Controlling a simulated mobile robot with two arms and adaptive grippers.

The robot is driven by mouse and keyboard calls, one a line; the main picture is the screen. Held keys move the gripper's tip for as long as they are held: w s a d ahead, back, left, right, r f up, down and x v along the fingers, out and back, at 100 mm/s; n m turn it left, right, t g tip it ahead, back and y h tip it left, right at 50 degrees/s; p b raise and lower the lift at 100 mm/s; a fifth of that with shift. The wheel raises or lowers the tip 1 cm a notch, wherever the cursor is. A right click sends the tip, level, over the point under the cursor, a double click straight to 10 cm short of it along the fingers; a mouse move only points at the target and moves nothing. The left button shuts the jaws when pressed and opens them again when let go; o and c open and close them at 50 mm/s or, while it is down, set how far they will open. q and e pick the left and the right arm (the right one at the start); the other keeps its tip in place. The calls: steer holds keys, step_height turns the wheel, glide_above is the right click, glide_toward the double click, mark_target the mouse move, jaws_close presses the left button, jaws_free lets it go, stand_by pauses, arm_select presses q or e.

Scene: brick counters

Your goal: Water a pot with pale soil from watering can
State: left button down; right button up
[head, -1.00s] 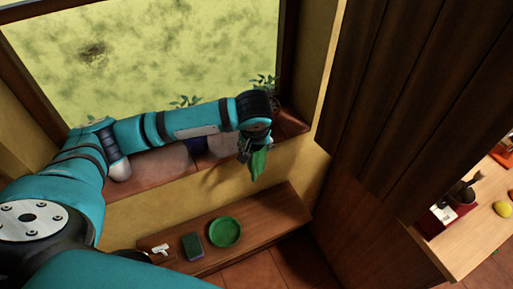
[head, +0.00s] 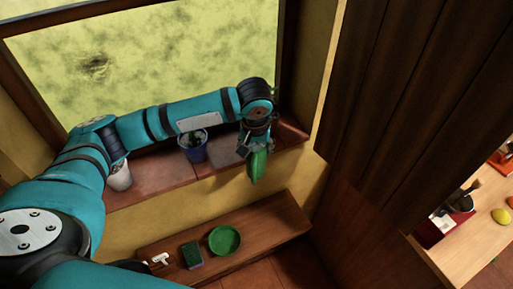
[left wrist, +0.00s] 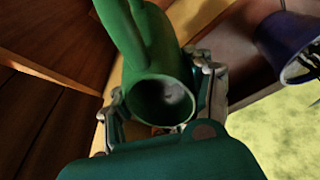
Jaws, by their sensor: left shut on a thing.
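My left gripper (head: 256,143) is shut on the green watering can (head: 257,168) and holds it in front of the sill's right part. In the left wrist view the can (left wrist: 150,50) is between the fingers (left wrist: 165,100), its round dark opening facing the camera. A blue pot with a plant (head: 194,151) stands on the windowsill left of the can; it also shows at the right of the left wrist view (left wrist: 280,35). A white pot (head: 120,178) stands farther left, partly behind my arm. Soil colour is unclear in both. My right gripper is not in view.
The brick windowsill (head: 160,182) runs under the window. Below it a wooden shelf (head: 280,218) carries a green dish (head: 225,240), a dark sponge-like block (head: 193,256) and a small white object (head: 160,259). A tall dark wooden cabinet (head: 400,90) bounds the right side.

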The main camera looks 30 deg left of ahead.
arm_select(q)
steer(key=shift+r+g+p, duration=0.5)
steer(key=shift+r+g, duration=0.1)
steer(key=shift+r, duration=0.4)
steer(key=shift+r+g+h+p, duration=0.4)
steer(key=shift+r+g, duration=0.1)
steer(key=shift+r, duration=0.35)
steer(key=shift+w+r+g+h, duration=0.2)
steer(key=shift+r+g+h, duration=0.2)
steer(key=shift+r+g, duration=0.7)
steer(key=shift+w+a+r+g, duration=0.1)
steer(key=shift+r+g, duration=0.1)
steer(key=shift+r, duration=0.3)
steer(key=shift+w+a+r+g, duration=0.1)
steer(key=shift+r+g, duration=0.1)
steer(key=shift+r, duration=0.3)
steer(key=shift+r+h, duration=0.1)
steer(key=shift+h, duration=0.2)
